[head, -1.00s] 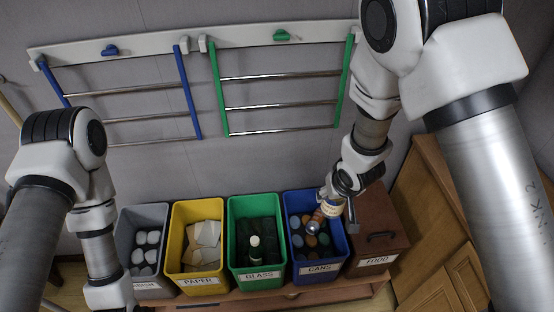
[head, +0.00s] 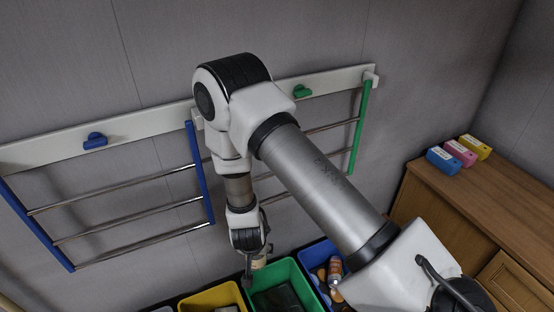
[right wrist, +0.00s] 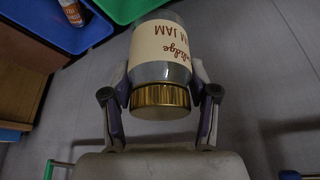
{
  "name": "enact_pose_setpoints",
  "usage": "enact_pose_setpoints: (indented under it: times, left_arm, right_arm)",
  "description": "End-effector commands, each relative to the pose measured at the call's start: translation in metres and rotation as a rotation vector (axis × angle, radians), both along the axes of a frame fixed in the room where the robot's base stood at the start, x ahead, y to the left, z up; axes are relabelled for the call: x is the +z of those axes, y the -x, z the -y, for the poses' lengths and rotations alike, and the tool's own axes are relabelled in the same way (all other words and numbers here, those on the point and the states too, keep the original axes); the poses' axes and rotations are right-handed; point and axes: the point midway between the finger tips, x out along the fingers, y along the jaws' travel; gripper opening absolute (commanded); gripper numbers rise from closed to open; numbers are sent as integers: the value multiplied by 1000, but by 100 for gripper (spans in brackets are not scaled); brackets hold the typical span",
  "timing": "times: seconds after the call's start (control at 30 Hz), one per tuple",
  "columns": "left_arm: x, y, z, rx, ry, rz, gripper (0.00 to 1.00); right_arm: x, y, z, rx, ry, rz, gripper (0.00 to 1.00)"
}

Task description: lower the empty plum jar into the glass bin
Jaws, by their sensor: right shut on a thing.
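The plum jar (right wrist: 162,50), with a cream label ending in "M JAM" and a gold lid, is held in my right gripper (right wrist: 164,95) in the right wrist view. The fingers press on both sides of the glass, near the lid. In the head view my right gripper (head: 249,272) hangs above the left edge of the green glass bin (head: 290,267). A small cream part of the jar (head: 259,263) shows beside it. A corner of the green bin also shows in the right wrist view (right wrist: 127,8). My left gripper is not in view.
Blue and green rail racks (head: 205,170) hang behind my arm. Small coloured boxes (head: 458,152) sit on the wooden cabinet at right.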

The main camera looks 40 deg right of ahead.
Motion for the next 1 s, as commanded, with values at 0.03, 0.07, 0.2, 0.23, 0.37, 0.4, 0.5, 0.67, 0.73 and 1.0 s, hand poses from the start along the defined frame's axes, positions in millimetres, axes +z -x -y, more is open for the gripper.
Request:
enact_pose_setpoints:
  times: [0.03, 0.07, 0.2, 0.23, 0.37, 0.4, 0.5, 0.67, 0.73, 1.0]
  left_arm:
    - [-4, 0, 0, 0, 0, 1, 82]
    - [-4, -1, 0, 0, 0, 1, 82]
    - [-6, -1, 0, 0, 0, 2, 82]
    - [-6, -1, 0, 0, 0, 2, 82]
    - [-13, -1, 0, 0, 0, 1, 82]
    - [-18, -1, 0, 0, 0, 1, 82]
    - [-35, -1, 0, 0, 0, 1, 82]
    - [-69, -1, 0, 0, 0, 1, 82]
    - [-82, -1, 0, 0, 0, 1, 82]
    - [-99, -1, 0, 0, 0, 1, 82]
  right_arm:
    - [-13, 12, 13, -68, -3, -4, 19]
    - [-17, 18, 20, -104, -2, -4, 19]
    - [-31, 38, 41, -210, -2, -1, 19]
    - [-32, 40, 43, -223, -1, 0, 19]
    - [-42, 43, 46, -240, -1, 2, 19]
    - [-47, 43, 46, -240, -1, 2, 19]
    - [-65, 43, 46, -239, -1, 2, 19]
    - [-101, 42, 46, -237, -1, 2, 19]
    - [-116, 42, 46, -237, -1, 2, 19]
    - [-135, 42, 45, -237, -2, 3, 19]
